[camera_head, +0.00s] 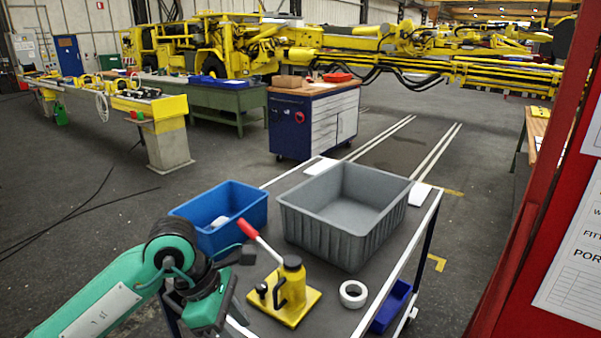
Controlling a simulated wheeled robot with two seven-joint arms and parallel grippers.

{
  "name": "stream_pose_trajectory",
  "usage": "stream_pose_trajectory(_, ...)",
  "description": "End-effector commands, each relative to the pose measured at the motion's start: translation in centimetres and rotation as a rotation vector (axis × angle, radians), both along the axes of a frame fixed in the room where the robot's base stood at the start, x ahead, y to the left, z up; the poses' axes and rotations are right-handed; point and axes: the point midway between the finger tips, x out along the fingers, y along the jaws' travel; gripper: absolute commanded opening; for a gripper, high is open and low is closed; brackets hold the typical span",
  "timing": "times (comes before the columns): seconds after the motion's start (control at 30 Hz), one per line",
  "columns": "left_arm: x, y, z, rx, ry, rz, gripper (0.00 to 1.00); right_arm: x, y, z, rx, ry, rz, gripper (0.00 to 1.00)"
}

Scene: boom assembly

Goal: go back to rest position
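My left arm comes in from the lower left in green and black. Its dark gripper (236,278) is over the near left part of the cart (384,293), just left of a yellow bottle jack (291,279) with a red-tipped handle. I see nothing held in it, but its fingers are too dark and turned to tell if they are open or shut. My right gripper is not in view.
A blue bin (221,207) with a small white item and an empty grey bin (344,213) stand on the cart. A white tape roll (353,294) lies near its front right. A red panel (541,256) stands close at right. A tool cabinet (314,117) stands behind.

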Motion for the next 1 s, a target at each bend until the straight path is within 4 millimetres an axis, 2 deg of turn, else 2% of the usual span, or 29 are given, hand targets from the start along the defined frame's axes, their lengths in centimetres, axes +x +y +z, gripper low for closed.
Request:
stream_pose_trajectory(0.33,-2.6,-4.7,0.5,-0.276,0.097,-0.015,0.33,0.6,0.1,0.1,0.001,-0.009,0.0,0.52)
stream_pose_trajectory(0.57,-4.9,-8.4,2.5,-0.551,0.211,0.003,0.33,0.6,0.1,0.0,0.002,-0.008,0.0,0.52)
stream_pose_trajectory(0.67,-6.1,-10.1,4.3,-0.731,0.294,0.032,0.33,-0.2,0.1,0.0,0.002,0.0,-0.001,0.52)
stream_pose_trajectory(0.8,-7.1,-11.7,8.1,-1.043,0.459,0.12,0.33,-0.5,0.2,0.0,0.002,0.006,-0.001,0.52)
stream_pose_trajectory(0.9,-6.8,-11.5,10.9,-1.264,0.589,0.215,0.33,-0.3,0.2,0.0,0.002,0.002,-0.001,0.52)
stream_pose_trajectory(1.0,-5.7,-10.4,13.2,-1.472,0.722,0.333,0.33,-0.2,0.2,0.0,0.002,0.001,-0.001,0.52)
